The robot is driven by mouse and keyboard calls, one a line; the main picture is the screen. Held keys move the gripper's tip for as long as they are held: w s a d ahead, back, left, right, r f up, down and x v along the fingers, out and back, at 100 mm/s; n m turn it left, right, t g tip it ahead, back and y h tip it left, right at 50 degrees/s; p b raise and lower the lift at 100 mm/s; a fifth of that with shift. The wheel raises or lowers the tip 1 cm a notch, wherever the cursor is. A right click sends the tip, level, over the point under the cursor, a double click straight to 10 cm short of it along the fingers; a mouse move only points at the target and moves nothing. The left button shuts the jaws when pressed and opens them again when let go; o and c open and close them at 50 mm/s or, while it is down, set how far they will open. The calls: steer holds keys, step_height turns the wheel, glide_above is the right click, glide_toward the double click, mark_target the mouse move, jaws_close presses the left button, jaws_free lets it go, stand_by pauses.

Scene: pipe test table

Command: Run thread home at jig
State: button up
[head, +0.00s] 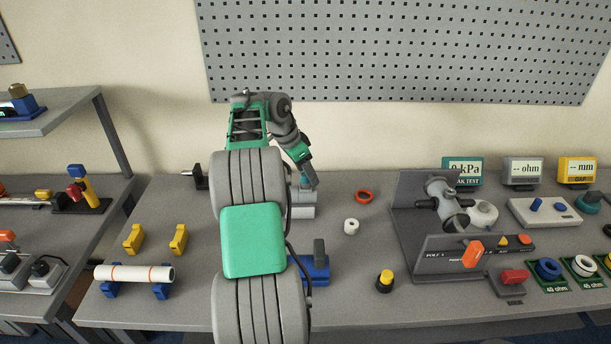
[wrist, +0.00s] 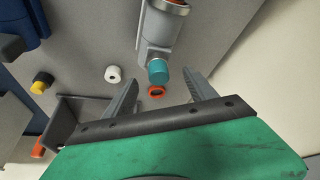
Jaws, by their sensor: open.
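In the wrist view, a grey cylindrical fitting (wrist: 160,30) with a metal band ends in a teal cap-like piece (wrist: 158,72). My gripper (wrist: 163,79) is open, and the teal piece shows between its fingertips with a gap on each side. I cannot tell its depth relative to the fingers. In the head view, my gripper (head: 309,182) points down beside a grey block (head: 303,211), which may be the jig. My arm and gripper hide much of it, and the thread itself cannot be made out.
A red ring (head: 364,197) and a white ring (head: 351,227) lie on the table to the right. A black-and-yellow knob (head: 385,281) stands nearer the front. A grey test stand (head: 407,218) is further right. A white pipe (head: 133,274) rests on blue supports at left.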

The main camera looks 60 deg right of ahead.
steer(key=shift+f+n+b, duration=0.3)
steer(key=shift+n+b, duration=0.3)
steer(key=shift+b, duration=0.65)
steer(key=n+t+h+b, duration=0.1)
steer(key=n+t+b, duration=0.1)
steer(key=n+b, duration=0.2)
steer(key=shift+r+n+b, duration=0.15)
steer(key=shift+n+b, duration=0.25)
steer(key=shift+r, duration=0.2)
steer(key=shift+f+n+t+b, duration=0.3)
steer(key=shift+n+t+b, duration=0.2)
steer(key=shift+n+b, duration=0.3)
steer(key=shift+s+n+t+b, duration=0.15)
steer(key=shift+n+t+b, duration=0.15)
steer(key=shift+n+b, duration=0.4)
steer(key=shift+r+n+t, duration=0.25)
steer(key=shift+n+t, duration=0.05)
steer(key=shift+n, duration=0.7)
steer(key=shift+r+n+y+p, duration=0.2)
steer(key=shift+n+y+p, duration=0.1)
steer(key=shift+n+p, duration=0.25)
steer(key=shift+f+n+t, duration=0.15)
steer(key=shift+n+t, duration=0.1)
steer(key=shift+t, duration=0.05)
